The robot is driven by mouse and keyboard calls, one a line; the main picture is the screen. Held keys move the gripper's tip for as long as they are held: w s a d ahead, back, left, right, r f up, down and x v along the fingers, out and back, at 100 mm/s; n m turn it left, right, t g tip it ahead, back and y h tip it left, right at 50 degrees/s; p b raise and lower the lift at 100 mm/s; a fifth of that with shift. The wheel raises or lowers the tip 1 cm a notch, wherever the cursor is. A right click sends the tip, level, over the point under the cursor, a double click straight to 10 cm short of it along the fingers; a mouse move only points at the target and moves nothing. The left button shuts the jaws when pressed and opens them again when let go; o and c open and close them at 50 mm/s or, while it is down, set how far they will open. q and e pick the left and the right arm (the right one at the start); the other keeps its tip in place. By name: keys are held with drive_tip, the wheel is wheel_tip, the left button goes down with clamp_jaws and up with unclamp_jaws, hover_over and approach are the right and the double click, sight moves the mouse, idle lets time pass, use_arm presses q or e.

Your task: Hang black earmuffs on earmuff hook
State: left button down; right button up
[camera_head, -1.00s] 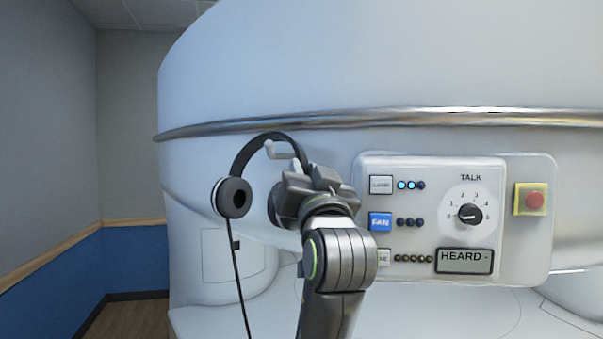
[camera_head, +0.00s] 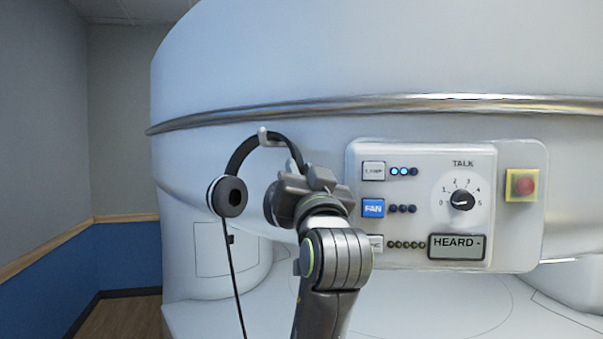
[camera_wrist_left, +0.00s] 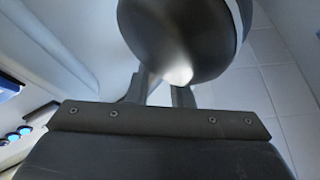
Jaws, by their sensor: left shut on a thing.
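The black earmuffs (camera_head: 238,158) hang as an arch in the head view, with the left ear cup (camera_head: 231,196) clear and a cable running down. My left gripper (camera_head: 300,182) is shut on the earmuffs at their right side, by the right ear cup. Its body hides part of that cup and the exact grip. In the left wrist view an ear cup (camera_wrist_left: 190,35) fills the top, just beyond the fingers (camera_wrist_left: 162,92). The light grey hook (camera_head: 264,136) is on the white machine, at the top of the headband. I cannot tell whether the band rests on it.
The white machine (camera_head: 330,60) fills most of the view. A control panel (camera_head: 410,170) with buttons, a dial and a red button (camera_head: 525,186) stands close right of my gripper. Open floor (camera_head: 120,318) shows at lower left.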

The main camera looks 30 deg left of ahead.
use_arm(q)
drive_tip(key=c, duration=1.2)
unclamp_jaws()
drive_tip(key=shift+f, duration=0.1)
drive_tip(key=b+v, duration=0.9)
drive_tip(key=v, duration=0.8)
drive_tip(key=shift+b, duration=0.35)
drive_tip(key=shift+s+d, duration=0.1)
